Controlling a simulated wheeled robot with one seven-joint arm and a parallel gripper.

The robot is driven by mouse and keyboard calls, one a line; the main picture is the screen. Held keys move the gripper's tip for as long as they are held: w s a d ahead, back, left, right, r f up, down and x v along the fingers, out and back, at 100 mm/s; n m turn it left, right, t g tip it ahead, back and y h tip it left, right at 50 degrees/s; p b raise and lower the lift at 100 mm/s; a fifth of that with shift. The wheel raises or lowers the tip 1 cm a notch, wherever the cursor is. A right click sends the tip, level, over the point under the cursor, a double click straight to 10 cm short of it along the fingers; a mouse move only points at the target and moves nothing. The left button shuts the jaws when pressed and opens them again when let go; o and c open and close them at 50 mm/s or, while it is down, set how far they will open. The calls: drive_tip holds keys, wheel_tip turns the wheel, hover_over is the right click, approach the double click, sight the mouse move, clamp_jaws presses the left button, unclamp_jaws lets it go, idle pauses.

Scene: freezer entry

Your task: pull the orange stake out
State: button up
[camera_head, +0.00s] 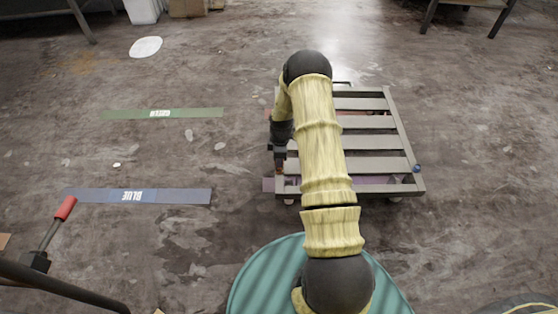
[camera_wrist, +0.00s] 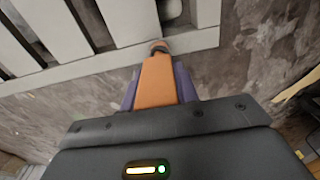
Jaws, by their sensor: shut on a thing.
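The orange stake (camera_wrist: 157,82) shows in the middle of the wrist view. It extends from my gripper's dark body up to a pale grey metal bar of the slatted cart. A small rounded brown end shows at the bar. My gripper (camera_head: 280,165) is at the left front corner of the slatted cart (camera_head: 405,140) in the head view, pointing down. It is shut on the orange stake. Purple surfaces show on both sides of the stake in the wrist view. My arm hides part of the cart in the head view.
A green strip (camera_head: 165,113) and a blue strip (camera_head: 140,196) lie on the floor to the left. A red-handled tool (camera_head: 65,208) stands at the far left. A ribbed teal round surface (camera_head: 260,280) is in front.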

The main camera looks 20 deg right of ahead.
drive_tip(key=shift+r+p, duration=0.3)
drive_tip(key=shift+p, duration=0.1)
idle(0.4)
drive_tip(key=shift+r+p, duration=2.3)
drive_tip(key=shift+r, duration=0.5)
